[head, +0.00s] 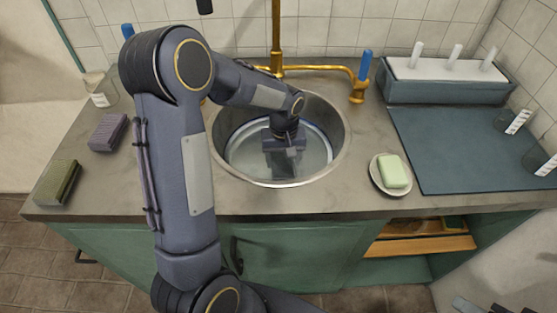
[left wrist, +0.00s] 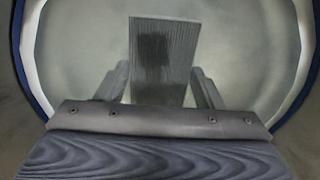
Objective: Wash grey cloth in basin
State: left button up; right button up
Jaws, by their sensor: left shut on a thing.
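The round metal basin (head: 340,152) is set in the counter, with a pale, blue-rimmed tub (head: 240,165) of cloudy water inside it. My left gripper (head: 284,152) reaches down into the basin. It is shut on the grey cloth (left wrist: 163,50), a flat ribbed grey piece with a dark patch, held between the two fingers in the left wrist view. In the head view the cloth (head: 283,165) shows only as a dark shape below the gripper at the water. I cannot tell how deep it sits.
A brass tap (head: 276,40) with blue-topped handles rises behind the basin. A green soap bar (head: 391,170) on a dish stands to the right, beside a blue-grey mat (head: 460,150). Sponges (head: 108,132) lie at left. Glass beakers stand at the far right.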

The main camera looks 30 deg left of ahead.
pick_arm(q)
jog(key=shift+w+d, duration=0.45)
jog(key=shift+d, duration=0.3)
jog(key=shift+s+a, duration=0.4)
jog(key=shift+a, duration=0.25)
jog(key=shift+s+a, duration=0.4)
jog(key=shift+a, duration=0.25)
notch_tip(320, 180, up, 9)
jog(key=p, duration=0.7)
notch_tip(320, 180, up, 12)
jog(key=p, duration=0.9)
jog(key=shift+d, duration=0.1)
dwell(0.5)
